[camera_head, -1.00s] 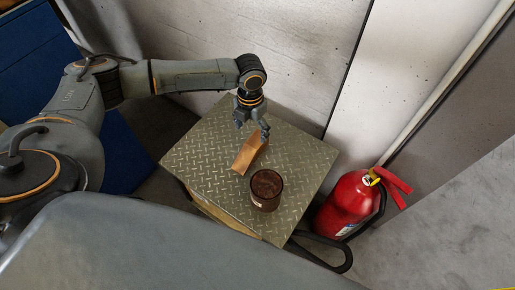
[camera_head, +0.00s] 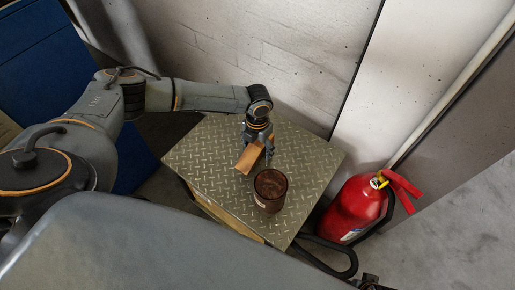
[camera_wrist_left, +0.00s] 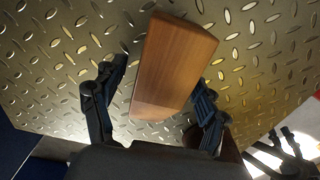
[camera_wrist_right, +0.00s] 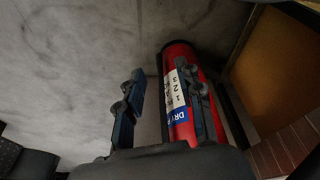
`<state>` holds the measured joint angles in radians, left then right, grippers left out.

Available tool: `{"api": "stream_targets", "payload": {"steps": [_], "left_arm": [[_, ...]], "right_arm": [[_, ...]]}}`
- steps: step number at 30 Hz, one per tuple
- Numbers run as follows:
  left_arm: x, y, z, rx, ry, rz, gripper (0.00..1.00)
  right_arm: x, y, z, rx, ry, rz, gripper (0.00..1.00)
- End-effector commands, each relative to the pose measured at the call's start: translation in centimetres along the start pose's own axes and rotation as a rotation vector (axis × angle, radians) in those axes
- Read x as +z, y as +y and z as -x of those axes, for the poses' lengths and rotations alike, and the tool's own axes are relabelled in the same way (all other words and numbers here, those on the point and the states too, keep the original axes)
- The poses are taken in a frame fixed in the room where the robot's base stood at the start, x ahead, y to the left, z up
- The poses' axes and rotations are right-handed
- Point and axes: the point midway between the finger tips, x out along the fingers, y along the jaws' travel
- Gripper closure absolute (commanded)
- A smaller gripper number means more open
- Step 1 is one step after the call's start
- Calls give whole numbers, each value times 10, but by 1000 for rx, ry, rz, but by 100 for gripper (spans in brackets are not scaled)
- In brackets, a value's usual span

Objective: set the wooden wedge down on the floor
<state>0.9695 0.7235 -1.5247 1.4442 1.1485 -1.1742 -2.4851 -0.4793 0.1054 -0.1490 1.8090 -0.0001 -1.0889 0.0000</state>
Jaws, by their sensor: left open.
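The wooden wedge (camera_head: 248,159), a reddish-brown block, lies on the diamond-plate top of a low stand (camera_head: 310,165). My left gripper (camera_head: 257,152) is open over it, pointing down. In the left wrist view the wedge (camera_wrist_left: 172,68) lies between the two spread fingers of my left gripper (camera_wrist_left: 159,75); I cannot tell whether either finger touches it. The grey floor (camera_head: 445,235) shows at the lower right in the head view. My right gripper (camera_wrist_right: 161,75) is open and empty in the right wrist view.
A dark brown jar (camera_head: 270,190) stands on the plate just in front of the wedge. A red fire extinguisher (camera_head: 352,208) stands right of the stand; it also shows beyond my right fingers (camera_wrist_right: 181,110). A wall (camera_head: 290,50) rises behind. The floor at right is clear.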

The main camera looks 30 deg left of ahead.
Motion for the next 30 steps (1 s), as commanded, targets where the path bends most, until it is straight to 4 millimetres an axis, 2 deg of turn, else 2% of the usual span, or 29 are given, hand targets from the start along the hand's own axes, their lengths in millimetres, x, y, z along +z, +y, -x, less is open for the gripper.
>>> {"api": "stream_targets", "payload": {"steps": [1, 2, 9, 12, 18, 22, 26, 30], "left_arm": [[0, 0, 0, 0, 0, 0, 26], [0, 0, 0, 0, 0, 0, 31], [0, 0, 1, 0, 0, 0, 79], [0, 0, 1, 0, -1, 1, 95], [1, 0, 2, 0, -1, 1, 95], [1, 0, 11, -1, -2, 1, 95], [2, 0, 30, -1, -4, 1, 95], [1, 0, 57, -1, -4, 0, 95]], "right_arm": [[0, 0, 0, 0, 0, 0, 64], [0, 0, 0, 0, 0, 0, 64], [0, 0, 0, 0, 0, 0, 64], [0, 0, 0, 0, 0, 0, 64], [0, 0, 0, 0, 1, 0, 64], [0, 0, 0, -1, 4, 1, 64], [11, 0, -18, -1, -14, 2, 64], [24, -2, -33, -3, -26, 4, 64]]}}
